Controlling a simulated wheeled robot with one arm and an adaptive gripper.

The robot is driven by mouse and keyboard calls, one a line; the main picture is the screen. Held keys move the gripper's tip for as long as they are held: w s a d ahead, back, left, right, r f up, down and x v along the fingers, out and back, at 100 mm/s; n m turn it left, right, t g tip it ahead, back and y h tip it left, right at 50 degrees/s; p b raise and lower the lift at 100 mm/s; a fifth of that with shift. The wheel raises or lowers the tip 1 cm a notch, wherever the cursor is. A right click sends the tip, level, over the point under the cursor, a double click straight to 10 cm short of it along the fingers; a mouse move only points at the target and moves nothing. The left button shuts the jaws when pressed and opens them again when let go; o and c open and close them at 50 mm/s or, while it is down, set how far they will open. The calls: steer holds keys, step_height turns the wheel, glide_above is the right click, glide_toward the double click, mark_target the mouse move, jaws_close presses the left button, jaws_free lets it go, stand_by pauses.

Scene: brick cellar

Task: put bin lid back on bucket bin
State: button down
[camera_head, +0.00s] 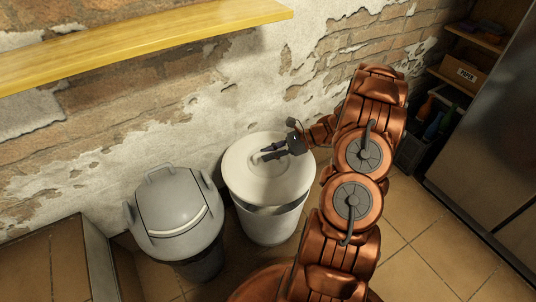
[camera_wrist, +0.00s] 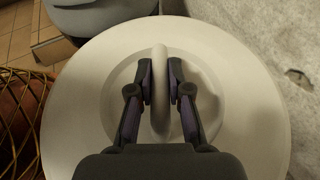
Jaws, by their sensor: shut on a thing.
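The round white bin lid (camera_head: 245,178) is at the top of the white bucket bin (camera_head: 270,228), roughly level. A grey band shows under the lid's front edge; I cannot tell whether the lid rests on the rim or hangs just above it. My gripper (camera_head: 272,152) is over the lid, reaching in from the right. In the wrist view the lid (camera_wrist: 82,100) fills most of the picture, and my gripper (camera_wrist: 160,78) has its two fingers on either side of the upright lid handle (camera_wrist: 160,110), shut on it. The bucket is hidden under the lid there.
A grey bin with a domed lid (camera_head: 175,210) stands close on the left. The peeling brick wall (camera_head: 120,150) is right behind, with a yellow shelf (camera_head: 140,42) above. Shelves with a box (camera_head: 463,72) stand far right. Tiled floor (camera_head: 420,240) is clear at right.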

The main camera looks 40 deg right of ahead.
mark_target(301, 157)
steer(key=shift+f+b, duration=2.35)
steer(key=shift+f, duration=0.9)
steer(key=shift+f, duration=0.55)
steer(key=c, duration=1)
jaws_free()
steer(key=shift+d, duration=0.1)
steer(key=v, duration=1.2)
steer(key=shift+f, duration=0.15)
